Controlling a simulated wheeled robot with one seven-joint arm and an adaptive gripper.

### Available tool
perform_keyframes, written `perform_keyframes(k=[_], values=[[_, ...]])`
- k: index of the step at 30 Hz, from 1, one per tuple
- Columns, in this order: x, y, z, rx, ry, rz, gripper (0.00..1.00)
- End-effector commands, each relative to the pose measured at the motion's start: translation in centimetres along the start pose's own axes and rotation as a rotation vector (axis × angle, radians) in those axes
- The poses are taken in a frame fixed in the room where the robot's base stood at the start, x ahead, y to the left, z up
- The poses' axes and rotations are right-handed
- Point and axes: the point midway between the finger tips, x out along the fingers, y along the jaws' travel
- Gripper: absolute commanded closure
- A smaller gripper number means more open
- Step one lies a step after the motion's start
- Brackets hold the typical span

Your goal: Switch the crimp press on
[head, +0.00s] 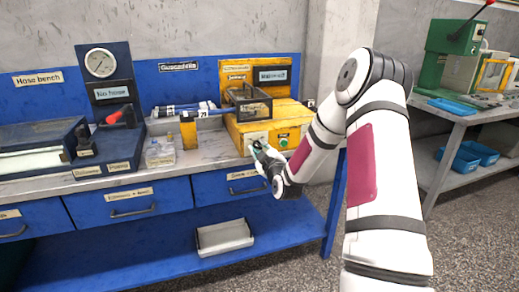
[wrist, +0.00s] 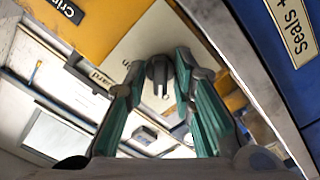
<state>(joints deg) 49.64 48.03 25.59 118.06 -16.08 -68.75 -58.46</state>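The crimp press (head: 243,130) is the yellow machine on the right part of the blue bench, with a pale panel and a green button (head: 283,140) on its front. My gripper (head: 257,148) is at the pale panel on the press's front left. In the wrist view a dark grey rotary knob (wrist: 159,72) sits on the pale panel (wrist: 125,50). It lies between the two fingertips of my gripper (wrist: 160,78), one on each side. I cannot tell whether the fingers touch the knob. In the head view my gripper hides the knob.
A yellow block (head: 188,133) and a small clear box (head: 160,154) stand on the bench left of the press. Drawers (head: 245,187) are below the bench edge. A green machine (head: 452,45) stands on another table at right.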

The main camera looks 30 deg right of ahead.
Motion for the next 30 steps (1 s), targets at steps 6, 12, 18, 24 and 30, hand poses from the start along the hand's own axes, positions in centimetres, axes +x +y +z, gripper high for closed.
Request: perform_keyframes(k=[6,12,18,24,30], values=[[-0.01,-0.05,-0.01,0.002,0.000,-0.001,1.00],[0.00,-0.08,-0.03,0.035,0.001,-0.001,1.00],[0.01,-0.11,-0.01,0.139,0.001,-0.001,1.00],[0.04,-0.16,-0.05,0.307,0.002,-0.001,1.00],[0.02,-0.15,0.01,0.497,0.000,0.000,1.00]])
